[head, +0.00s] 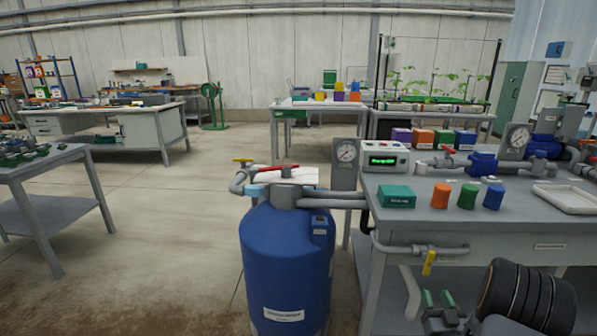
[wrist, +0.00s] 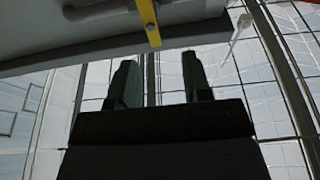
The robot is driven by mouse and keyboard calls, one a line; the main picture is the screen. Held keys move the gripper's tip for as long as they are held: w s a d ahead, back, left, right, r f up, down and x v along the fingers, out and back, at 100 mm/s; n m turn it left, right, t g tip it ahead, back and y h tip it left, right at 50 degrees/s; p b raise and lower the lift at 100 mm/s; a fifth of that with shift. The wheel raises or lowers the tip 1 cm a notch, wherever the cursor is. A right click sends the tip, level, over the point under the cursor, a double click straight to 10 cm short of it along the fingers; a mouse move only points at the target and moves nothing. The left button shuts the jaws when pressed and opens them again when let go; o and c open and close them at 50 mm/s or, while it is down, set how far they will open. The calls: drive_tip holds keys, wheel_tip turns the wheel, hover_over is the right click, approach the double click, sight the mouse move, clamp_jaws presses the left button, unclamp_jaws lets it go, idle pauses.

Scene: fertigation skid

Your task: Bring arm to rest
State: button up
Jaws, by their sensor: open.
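My gripper (head: 437,305) is at the bottom right of the head view, low in front of the grey bench (head: 520,225). Its two green fingers are apart with nothing between them. My dark arm link is beside it at the right. In the wrist view my gripper (wrist: 157,80) points up, open and empty. A yellow valve handle (wrist: 149,22) hangs from the bench's edge above the fingers there. The same yellow handle (head: 429,262) sits on the grey pipe in the head view, above and left of the gripper tips, apart from them.
A blue tank (head: 285,265) with a red-handled valve (head: 283,168) stands left of the bench. Gauges, a control box (head: 385,160), orange, green and blue caps and a white tray (head: 567,198) are on the bench. The floor (head: 150,240) left of the tank is clear.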

drive_tip(key=w+a+r+g+p, duration=0.1)
drive_tip(key=a+r+g+p, duration=0.4)
drive_tip(key=r+p, duration=0.5)
drive_tip(key=w+a+r+g+p, duration=0.1)
drive_tip(key=a+r+g+p, duration=0.45)
drive_tip(key=r, duration=0.95)
drive_tip(key=s+a+r+n+g+y+p, duration=0.1)
drive_tip(key=s+a+r+g+y+p, duration=0.2)
drive_tip(key=s+a+r+p, duration=1)
drive_tip(key=s+a+r+g, duration=0.1)
drive_tip(key=s+g, duration=0.2)
drive_tip(key=s, duration=0.1)
drive_tip(key=shift+s+r+n+g, duration=0.3)
drive_tip(key=shift+r+g, duration=0.05)
drive_tip(key=shift+r, duration=0.05)
